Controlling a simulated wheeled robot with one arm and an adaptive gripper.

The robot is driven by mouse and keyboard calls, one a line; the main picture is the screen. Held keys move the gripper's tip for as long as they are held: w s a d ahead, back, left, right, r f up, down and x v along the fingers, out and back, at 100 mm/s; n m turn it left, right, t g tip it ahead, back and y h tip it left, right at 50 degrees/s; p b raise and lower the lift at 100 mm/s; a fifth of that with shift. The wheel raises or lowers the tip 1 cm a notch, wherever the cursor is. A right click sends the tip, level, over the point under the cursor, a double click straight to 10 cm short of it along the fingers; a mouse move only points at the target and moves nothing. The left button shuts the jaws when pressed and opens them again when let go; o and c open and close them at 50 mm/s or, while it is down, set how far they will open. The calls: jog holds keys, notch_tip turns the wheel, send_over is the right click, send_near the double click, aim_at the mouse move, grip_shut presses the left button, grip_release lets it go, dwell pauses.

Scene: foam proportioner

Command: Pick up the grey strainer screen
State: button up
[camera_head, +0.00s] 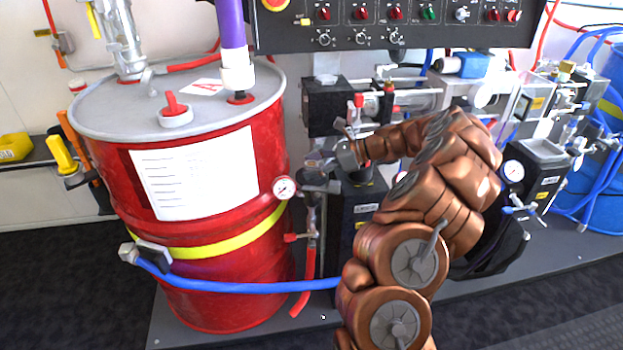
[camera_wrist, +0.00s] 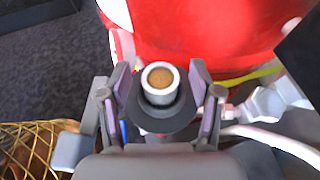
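My gripper (camera_wrist: 160,76) is open in the wrist view, with one finger on each side of a short light-grey cylinder (camera_wrist: 160,97) with a tan round centre. This may be the grey strainer screen, but I cannot be sure. A wider dark collar sits around its lower part. Small gaps seem to show between the cylinder and both fingers. In the head view my gripper (camera_head: 338,158) is small, beside the pipe fittings right of the red drum, and the cylinder cannot be made out there.
The red drum (camera_head: 205,255) stands close left, with a gauge (camera_head: 284,188) and red-handled valve near my gripper. A control panel (camera_head: 400,22) hangs above. A blue hose (camera_head: 240,287) runs in front. A gold mesh shape (camera_wrist: 28,140) shows at the wrist view's lower left.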

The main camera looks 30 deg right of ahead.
grip_shut()
dwell(0.3)
